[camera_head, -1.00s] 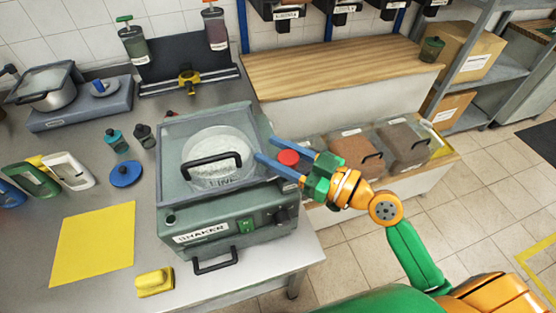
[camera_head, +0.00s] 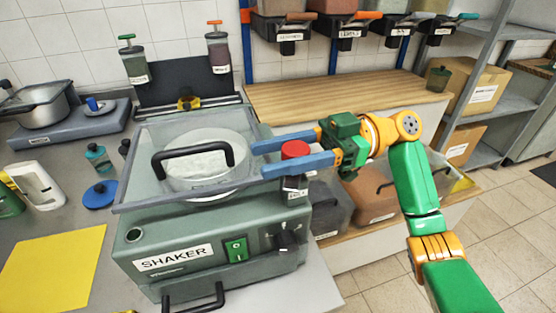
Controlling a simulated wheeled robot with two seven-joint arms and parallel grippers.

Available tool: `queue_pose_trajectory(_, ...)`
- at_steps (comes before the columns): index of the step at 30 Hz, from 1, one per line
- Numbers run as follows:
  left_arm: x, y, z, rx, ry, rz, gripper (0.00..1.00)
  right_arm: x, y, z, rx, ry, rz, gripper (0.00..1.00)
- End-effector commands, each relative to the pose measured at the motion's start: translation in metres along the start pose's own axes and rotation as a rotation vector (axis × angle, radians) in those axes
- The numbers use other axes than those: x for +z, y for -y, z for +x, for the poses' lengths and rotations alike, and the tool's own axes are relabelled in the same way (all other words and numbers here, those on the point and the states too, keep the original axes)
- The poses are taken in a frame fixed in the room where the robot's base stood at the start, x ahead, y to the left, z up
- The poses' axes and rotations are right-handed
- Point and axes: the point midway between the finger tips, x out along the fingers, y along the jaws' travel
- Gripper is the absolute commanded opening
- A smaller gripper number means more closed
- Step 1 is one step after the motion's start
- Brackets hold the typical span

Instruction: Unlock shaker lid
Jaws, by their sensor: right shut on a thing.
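The grey shaker (camera_head: 135,235) stands on the metal bench, with a label reading SHAKER, a green switch and a black dial on its front. Its clear, grey-framed lid (camera_head: 140,195) with a black handle lies closed over a round pan (camera_head: 200,185) of pale contents. A red knob (camera_head: 295,149) sits at the lid's right side, above a small labelled grey block. My right gripper (camera_head: 264,160) reaches in from the right, its two blue fingers shut on the red knob, one on each side. The fingertips extend past the knob over the lid's edge. My left gripper is out of view.
Bins (camera_head: 375,200) stand close behind the shaker's right side, under my right arm. A yellow mat (camera_head: 55,265), a blue disc (camera_head: 100,194) and small bottles (camera_head: 98,158) lie to the left. A wooden shelf (camera_head: 340,92) runs behind.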

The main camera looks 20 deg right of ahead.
Motion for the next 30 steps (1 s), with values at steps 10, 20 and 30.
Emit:
queue_pose_trajectory(10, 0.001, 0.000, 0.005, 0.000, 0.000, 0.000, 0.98, 0.001, 0.007, 0.000, -0.241, 0.003, 0.002, 0.00)
queue_pose_trajectory(20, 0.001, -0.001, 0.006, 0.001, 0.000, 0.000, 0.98, 0.003, 0.010, -0.001, -0.348, 0.007, 0.004, 0.00)
queue_pose_trajectory(30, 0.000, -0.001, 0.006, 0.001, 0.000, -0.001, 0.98, 0.003, 0.011, -0.002, -0.366, 0.008, 0.005, 0.00)
